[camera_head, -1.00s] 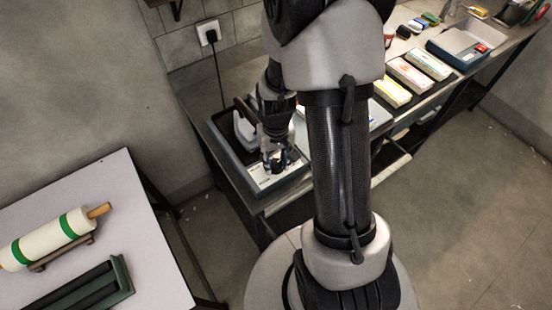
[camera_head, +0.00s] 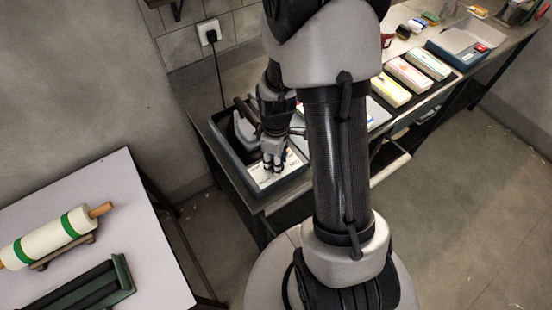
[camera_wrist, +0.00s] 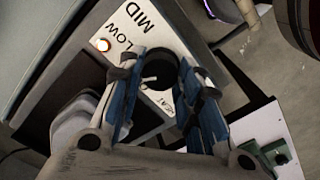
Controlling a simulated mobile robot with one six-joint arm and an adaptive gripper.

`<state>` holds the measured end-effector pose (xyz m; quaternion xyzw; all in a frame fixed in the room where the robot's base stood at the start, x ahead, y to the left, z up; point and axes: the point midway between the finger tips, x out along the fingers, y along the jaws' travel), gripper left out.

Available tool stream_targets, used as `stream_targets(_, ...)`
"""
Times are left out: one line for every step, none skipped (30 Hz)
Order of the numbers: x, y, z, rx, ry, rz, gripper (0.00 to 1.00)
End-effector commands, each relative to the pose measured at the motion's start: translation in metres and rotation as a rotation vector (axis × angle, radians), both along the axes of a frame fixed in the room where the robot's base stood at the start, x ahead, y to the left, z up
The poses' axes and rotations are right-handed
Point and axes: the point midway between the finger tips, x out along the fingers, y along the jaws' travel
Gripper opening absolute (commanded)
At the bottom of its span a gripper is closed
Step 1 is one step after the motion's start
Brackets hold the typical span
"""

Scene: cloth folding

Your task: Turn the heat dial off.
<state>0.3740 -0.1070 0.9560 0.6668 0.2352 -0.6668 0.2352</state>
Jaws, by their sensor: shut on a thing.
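The black heat dial (camera_wrist: 158,73) sits on a pale control panel (camera_wrist: 152,35) marked LOW, MID and HEAT. An orange-white lamp (camera_wrist: 103,45) glows next to LOW. My gripper (camera_wrist: 159,68) is shut on the dial, with one blue-padded finger on each side of it. The dial's pointer cannot be made out, and the fingers cover part of the lettering. In the head view, my gripper (camera_head: 273,160) is down at the panel (camera_head: 265,179) on the front of the grey appliance (camera_head: 231,162), and the dial is hidden.
A cable runs from the appliance up to a wall socket (camera_head: 208,32). A separate table at left holds a rolling pin (camera_head: 45,240) and a green rack (camera_head: 122,273).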

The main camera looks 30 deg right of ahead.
Motion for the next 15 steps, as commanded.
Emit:
stream_targets(0.0002,-0.0001,0.0003,-0.001,-0.001,0.044,0.08)
stream_targets(0.0002,-0.0001,0.0003,-0.001,-0.001,0.072,0.08)
stream_targets(0.0002,-0.0001,0.0003,-0.001,-0.001,0.11,0.08)
stream_targets(0.0002,-0.0001,0.0003,-0.001,-0.001,0.137,0.08)
stream_targets(0.0002,-0.0001,0.0003,-0.001,-0.001,0.163,0.08)
stream_targets(0.0003,-0.0002,0.0003,-0.001,-0.001,0.199,0.08)
stream_targets(0.0002,-0.0001,0.0003,-0.001,-0.001,0.224,0.08)
stream_targets(0.0002,-0.0001,0.0003,-0.001,-0.001,0.249,0.08)
stream_targets(0.0003,-0.0002,0.0003,-0.001,-0.001,0.281,0.08)
stream_targets(0.0002,-0.0001,0.0002,0.0,0.0,0.304,0.08)
stream_targets(0.0002,-0.0001,0.0002,0.0,0.0,0.326,0.08)
stream_targets(0.0002,-0.0001,0.0002,0.0,0.0,0.353,0.08)
stream_targets(0.0002,-0.0001,0.0002,0.0,0.0,0.373,0.08)
stream_targets(0.0002,-0.0001,0.0002,0.0,0.0,0.392,0.08)
stream_targets(0.0002,-0.0001,0.0002,0.0,0.0,0.415,0.08)
